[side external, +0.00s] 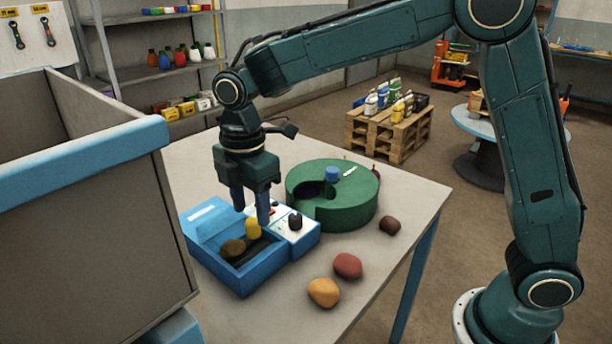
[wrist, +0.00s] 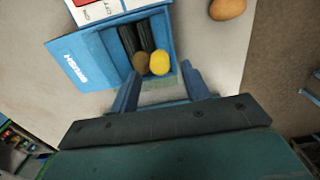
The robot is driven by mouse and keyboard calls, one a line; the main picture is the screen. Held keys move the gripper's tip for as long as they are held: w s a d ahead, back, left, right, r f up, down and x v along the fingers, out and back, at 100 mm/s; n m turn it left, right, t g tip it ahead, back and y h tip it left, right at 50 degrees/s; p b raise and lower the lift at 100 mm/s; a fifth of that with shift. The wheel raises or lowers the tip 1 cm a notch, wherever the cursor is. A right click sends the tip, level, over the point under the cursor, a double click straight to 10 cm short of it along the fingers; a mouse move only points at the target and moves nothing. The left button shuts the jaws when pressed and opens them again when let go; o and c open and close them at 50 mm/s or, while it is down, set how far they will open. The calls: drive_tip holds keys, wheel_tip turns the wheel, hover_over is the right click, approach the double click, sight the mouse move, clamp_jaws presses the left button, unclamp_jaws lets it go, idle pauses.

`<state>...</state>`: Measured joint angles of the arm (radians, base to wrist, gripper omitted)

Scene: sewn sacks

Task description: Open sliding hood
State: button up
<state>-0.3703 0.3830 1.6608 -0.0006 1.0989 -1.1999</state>
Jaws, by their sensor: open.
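A blue machine (side external: 245,278) stands on the table, with an open-topped bay holding dark rollers (wrist: 136,38). A brown lump (side external: 233,248) and a yellow rounded piece (side external: 252,229) are in the bay; both show in the wrist view. A lighter blue panel with a white label (side external: 206,214) lies at the machine's back left; it appears to be the hood, with lettering in the wrist view (wrist: 78,70). My gripper (side external: 250,208) points down over the machine, open. In the wrist view its fingers (wrist: 160,82) straddle the bay's near edge; contact cannot be told.
A white control panel (side external: 286,222) with a black knob adjoins the bay. A green notched drum (side external: 345,208) stands behind. Orange (side external: 323,292), red (side external: 347,265) and dark brown (side external: 389,225) lumps lie on the table (side external: 405,200). A large grey bin (side external: 95,235) stands at the left.

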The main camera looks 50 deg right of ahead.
sight(240, 227)
drive_tip(key=shift+f, duration=1.4)
drive_tip(key=shift+c, duration=0.5)
clamp_jaws()
